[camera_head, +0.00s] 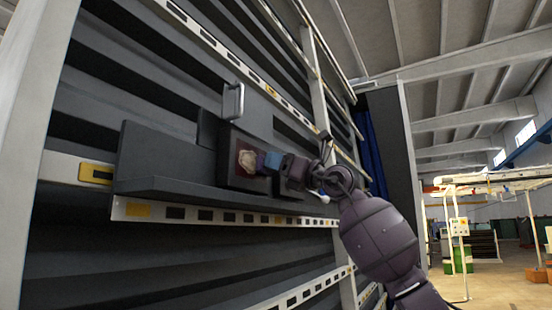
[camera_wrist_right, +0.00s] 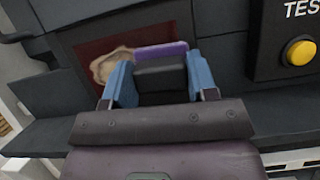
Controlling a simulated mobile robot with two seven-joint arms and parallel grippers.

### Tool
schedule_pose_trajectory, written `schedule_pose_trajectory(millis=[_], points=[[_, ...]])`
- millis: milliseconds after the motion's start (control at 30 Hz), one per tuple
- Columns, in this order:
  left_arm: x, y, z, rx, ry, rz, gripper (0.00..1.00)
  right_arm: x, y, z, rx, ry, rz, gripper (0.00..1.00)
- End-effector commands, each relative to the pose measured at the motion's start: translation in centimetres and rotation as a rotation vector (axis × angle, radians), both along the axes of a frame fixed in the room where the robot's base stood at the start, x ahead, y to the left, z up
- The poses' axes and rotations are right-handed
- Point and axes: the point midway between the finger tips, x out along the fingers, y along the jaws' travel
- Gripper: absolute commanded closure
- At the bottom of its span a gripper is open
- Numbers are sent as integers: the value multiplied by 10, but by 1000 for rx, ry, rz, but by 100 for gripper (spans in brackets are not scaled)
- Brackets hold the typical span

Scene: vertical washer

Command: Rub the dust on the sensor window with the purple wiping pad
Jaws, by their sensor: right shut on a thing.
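The sensor window (camera_wrist_right: 88,48) is a dark red panel on a dark box, and it also shows in the head view (camera_head: 240,148). A tan, irregular patch of dust (camera_wrist_right: 105,66) lies on it and shows in the head view too (camera_head: 247,161). My right gripper (camera_head: 273,162) has blue fingers, shut on the dark grip block of the purple wiping pad (camera_wrist_right: 160,50). The pad is at the window, just right of the dust in the wrist view. Whether it touches the glass I cannot tell. My left gripper is in neither view.
A yellow button (camera_wrist_right: 299,52) under "TEST" lettering sits right of the window in the wrist view. A metal handle (camera_head: 233,101) stands above the box. A dark shelf (camera_head: 190,191) runs below it. Open hall floor lies at the far right.

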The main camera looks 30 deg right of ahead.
Motion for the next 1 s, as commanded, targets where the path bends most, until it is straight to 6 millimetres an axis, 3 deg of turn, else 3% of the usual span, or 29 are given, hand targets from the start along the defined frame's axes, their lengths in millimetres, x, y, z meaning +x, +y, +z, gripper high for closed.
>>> schedule_pose_trajectory(millis=[367, 1000], points=[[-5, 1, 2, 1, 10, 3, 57, 5, -10, -2, 0, 2, 0, 66], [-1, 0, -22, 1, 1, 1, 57, -12, 21, -2, -1, 2, 1, 66]])
